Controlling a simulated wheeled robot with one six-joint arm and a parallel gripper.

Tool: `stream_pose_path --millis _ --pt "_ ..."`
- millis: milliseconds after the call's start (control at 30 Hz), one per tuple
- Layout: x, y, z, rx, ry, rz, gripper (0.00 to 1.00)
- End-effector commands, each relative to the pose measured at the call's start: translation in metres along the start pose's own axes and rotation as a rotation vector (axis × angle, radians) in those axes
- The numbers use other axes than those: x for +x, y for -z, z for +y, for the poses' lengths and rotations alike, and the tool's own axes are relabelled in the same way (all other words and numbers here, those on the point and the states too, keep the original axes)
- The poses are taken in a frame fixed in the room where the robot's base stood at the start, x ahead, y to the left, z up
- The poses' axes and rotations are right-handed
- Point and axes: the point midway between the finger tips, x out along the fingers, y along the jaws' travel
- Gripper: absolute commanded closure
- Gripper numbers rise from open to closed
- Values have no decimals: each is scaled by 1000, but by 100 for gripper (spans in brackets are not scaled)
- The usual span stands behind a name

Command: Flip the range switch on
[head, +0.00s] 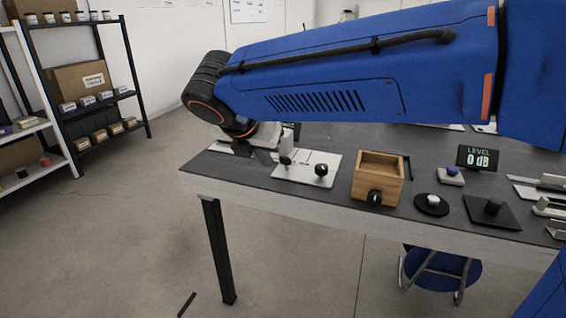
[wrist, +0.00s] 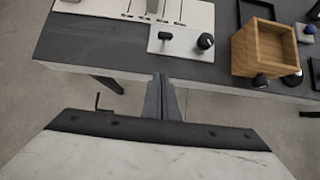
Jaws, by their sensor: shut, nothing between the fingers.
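A pale plate (head: 296,176) lies near the table's front left and carries a small black lever (head: 285,160) and a round black knob (head: 321,170). In the wrist view the same plate (wrist: 183,48), lever (wrist: 165,37) and knob (wrist: 205,41) lie just beyond my fingertips. I read no label there, so I cannot tell for sure which control is the range switch. My gripper (wrist: 161,76) is shut and empty, apart from the plate, in front of it in the picture and overlapping the table's front edge. In the head view my arm hides part of the wrist area.
A blue stool (head: 440,270) is below.

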Motion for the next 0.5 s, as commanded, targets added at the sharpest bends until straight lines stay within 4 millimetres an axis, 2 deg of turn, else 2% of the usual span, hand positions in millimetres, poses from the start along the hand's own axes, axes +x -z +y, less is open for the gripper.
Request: stream_pose_path --millis 267,367,500 --pt "2 0 0 2 1 1 100" --pt "9 0 -1 3 2 1 100" --pt "28 0 -2 3 4 1 100"
